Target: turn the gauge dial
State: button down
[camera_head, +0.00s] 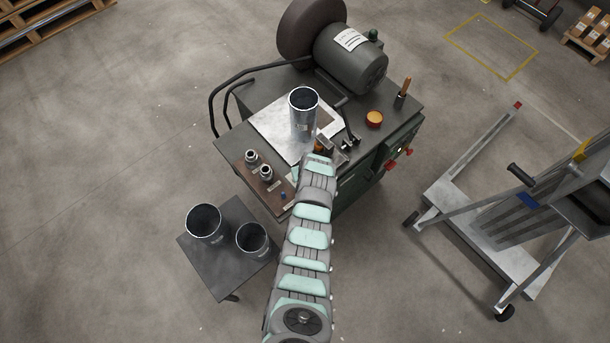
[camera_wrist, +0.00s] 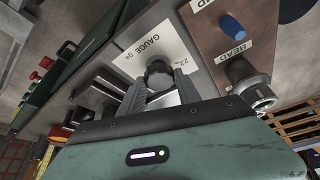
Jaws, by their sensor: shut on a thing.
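The gauge dial is a dark round knob (camera_wrist: 159,76) in front of a white label reading "GAUGE" (camera_wrist: 150,52) in the wrist view. My gripper (camera_wrist: 160,92) is shut on the knob, with one finger on each side of it. In the head view my gripper (camera_head: 322,152) is at the front of the machine, below the upright metal duct (camera_head: 303,120), and my arm hides the dial there. The dial's pointer and exact setting cannot be made out.
A brown panel (camera_wrist: 228,40) beside the dial bears a blue knob (camera_wrist: 232,25), a "BEAD" label and metal rollers (camera_wrist: 245,85). An orange button (camera_head: 374,119) sits on the machine top. Two ducts (camera_head: 204,222) (camera_head: 252,240) stand on a low side table (camera_head: 222,266).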

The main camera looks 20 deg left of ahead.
jog(key=shift+f+n+b, duration=0.15)
jog(key=shift+n+b, duration=0.45)
jog(key=shift+b, duration=0.1)
jog(key=shift+g, duration=0.3)
jog(key=c, duration=0.9)
grip_release()
jog(key=shift+o, duration=0.2)
jog(key=shift+r, duration=0.25)
jog(key=b+v, duration=0.1)
jog(key=v, duration=0.9)
jog(key=shift+d+r, duration=0.25)
